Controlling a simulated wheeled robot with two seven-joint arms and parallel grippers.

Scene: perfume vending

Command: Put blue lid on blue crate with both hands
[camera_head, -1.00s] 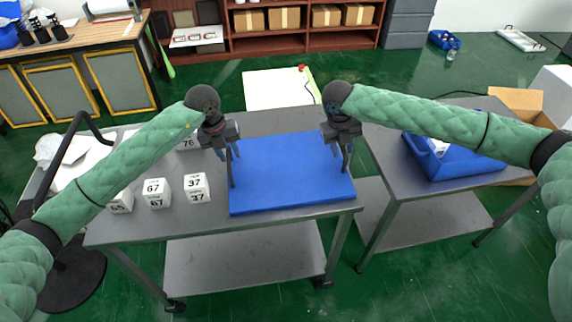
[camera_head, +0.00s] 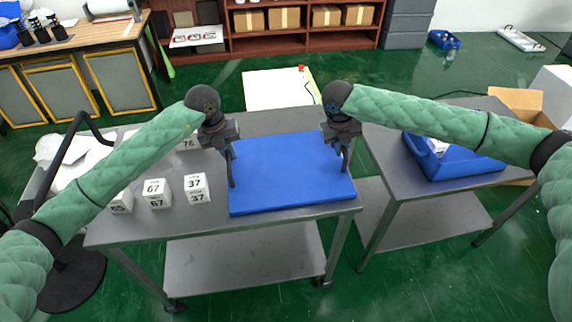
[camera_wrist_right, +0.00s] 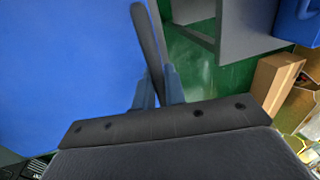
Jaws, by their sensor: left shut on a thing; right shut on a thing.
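The blue lid (camera_head: 290,178) is a flat blue panel on the grey metal table in front of me; it also fills the left of the right wrist view (camera_wrist_right: 60,70). My left gripper (camera_head: 230,170) is shut on the lid's left edge. My right gripper (camera_head: 346,160) is shut on the lid's right edge; its finger shows at that edge in the right wrist view (camera_wrist_right: 152,60). The blue crate (camera_head: 455,164) stands on the second grey table at the right, with some white items inside. My right forearm hides part of the crate.
White number boxes, among them 67 (camera_head: 157,193) and 37 (camera_head: 196,187), stand left of the lid. A gap separates the first table from the right table (camera_head: 400,185). An open cardboard box (camera_head: 522,103) is behind the crate. Brown shelves (camera_head: 300,40) stand at the back.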

